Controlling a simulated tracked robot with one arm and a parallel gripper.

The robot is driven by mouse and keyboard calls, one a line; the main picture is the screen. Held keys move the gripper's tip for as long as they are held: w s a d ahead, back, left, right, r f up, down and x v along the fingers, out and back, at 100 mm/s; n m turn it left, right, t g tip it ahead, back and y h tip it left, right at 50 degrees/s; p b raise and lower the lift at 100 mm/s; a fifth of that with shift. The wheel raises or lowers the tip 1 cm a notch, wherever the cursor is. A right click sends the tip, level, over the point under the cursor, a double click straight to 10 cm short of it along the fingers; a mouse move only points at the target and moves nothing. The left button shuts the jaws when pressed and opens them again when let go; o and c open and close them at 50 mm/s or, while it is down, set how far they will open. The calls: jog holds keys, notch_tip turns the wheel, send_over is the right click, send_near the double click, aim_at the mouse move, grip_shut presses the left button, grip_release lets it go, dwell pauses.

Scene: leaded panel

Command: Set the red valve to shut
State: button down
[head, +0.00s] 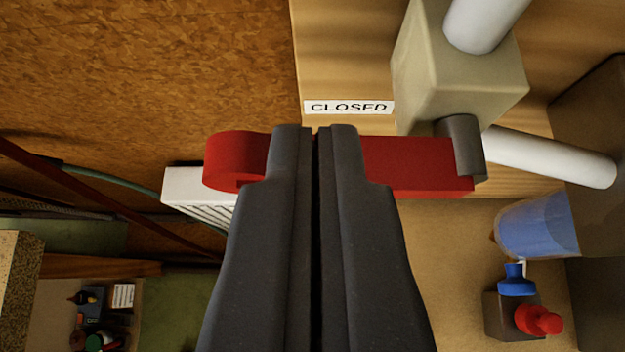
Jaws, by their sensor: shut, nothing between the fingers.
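The red valve lever (425,165) lies level across the picture, from a grey hub (463,147) at its right to a rounded free end at its left. The hub sits on a beige valve body (440,85) with white pipes on it. A white label reading CLOSED (348,107) is on the wooden board just above the lever. My gripper (315,130) is shut and empty. Its fingers overlap the lever's middle and hide that part. I cannot tell whether they touch it.
A white slatted box (195,190) is behind the lever's free end. A blue translucent cup (540,225) and a dark block with blue and red knobs (500,315) are at the lower right. A box of small items (85,315) is at lower left. The brown wall (150,70) at upper left is bare.

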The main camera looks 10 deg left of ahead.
jog(key=w+r+b+v, duration=0.1)
jog(key=r+b+v, duration=0.1)
jog(key=v, duration=1)
jog(key=d+r+m+t+h+b, duration=0.1)
jog(key=d+r+b, duration=0.15)
jog(key=d, duration=0.75)
jog(key=d+r+t+b, duration=0.15)
jog(key=d+r, duration=0.25)
jog(key=d, duration=0.7)
jog(key=s+d+r+t+b, duration=0.1)
jog(key=s+d+b, duration=0.1)
jog(key=s+d, duration=0.2)
jog(key=s+d+r+t+b, duration=0.1)
jog(key=s+d, duration=0.4)
jog(key=d, duration=0.6)
jog(key=shift+d+r+h+b, duration=0.15)
jog(key=shift+d+h+b, duration=0.15)
jog(key=shift+b, duration=0.05)
jog(key=shift+w+a, duration=0.1)
jog(key=shift+a, duration=0.05)
